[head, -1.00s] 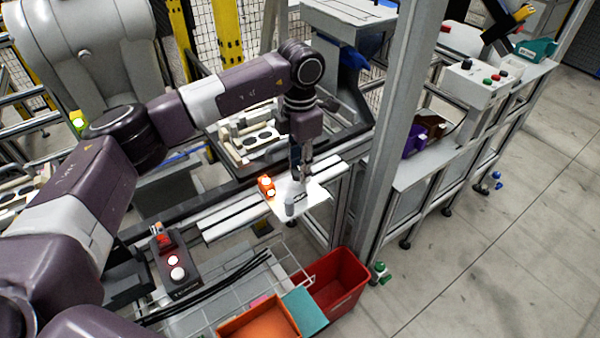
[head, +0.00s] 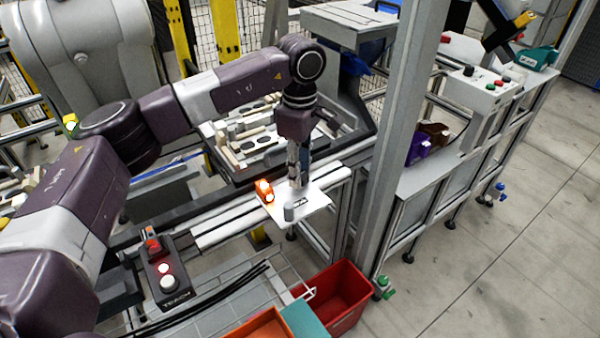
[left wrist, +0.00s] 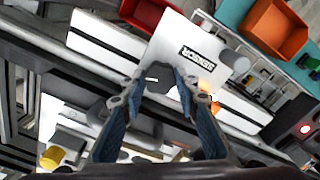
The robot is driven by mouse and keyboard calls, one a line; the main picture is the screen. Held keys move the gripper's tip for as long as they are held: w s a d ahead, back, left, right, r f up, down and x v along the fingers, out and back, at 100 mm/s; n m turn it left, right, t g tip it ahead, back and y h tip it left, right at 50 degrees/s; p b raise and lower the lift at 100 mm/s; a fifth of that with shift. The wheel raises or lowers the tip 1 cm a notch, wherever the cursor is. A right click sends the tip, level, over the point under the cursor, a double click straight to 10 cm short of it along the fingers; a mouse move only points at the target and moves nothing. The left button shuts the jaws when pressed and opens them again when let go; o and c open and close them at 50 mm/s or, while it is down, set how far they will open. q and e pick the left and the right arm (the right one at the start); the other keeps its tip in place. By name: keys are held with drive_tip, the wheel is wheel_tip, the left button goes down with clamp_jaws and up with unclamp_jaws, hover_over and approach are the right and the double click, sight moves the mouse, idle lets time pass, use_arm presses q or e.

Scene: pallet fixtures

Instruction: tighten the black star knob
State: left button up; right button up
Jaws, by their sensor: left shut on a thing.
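The black star knob (left wrist: 160,74) shows as a small dark shape between the fingertips in the left wrist view, partly covered by them. It sits over the white plate (left wrist: 181,33), which carries a "SENSOR" label. My left gripper (left wrist: 160,78) is shut on the knob. In the head view my left gripper (head: 294,184) points down at the white plate (head: 315,201) and hides the knob. Whether the knob is turned fully down cannot be seen. My right gripper is not in view.
A metal post (head: 396,150) rises to the right. A red bin (head: 340,299) and an orange bin (head: 258,328) are in front.

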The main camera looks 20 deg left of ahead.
use_arm(q)
drive_tip(key=shift+m, duration=1.1)
drive_tip(key=o, duration=1.2)
drive_tip(key=shift+c, duration=0.2)
drive_tip(key=shift+r, duration=0.1)
wheel_tip(320, 180, up, 12)
drive_tip(key=shift+f, duration=0.2)
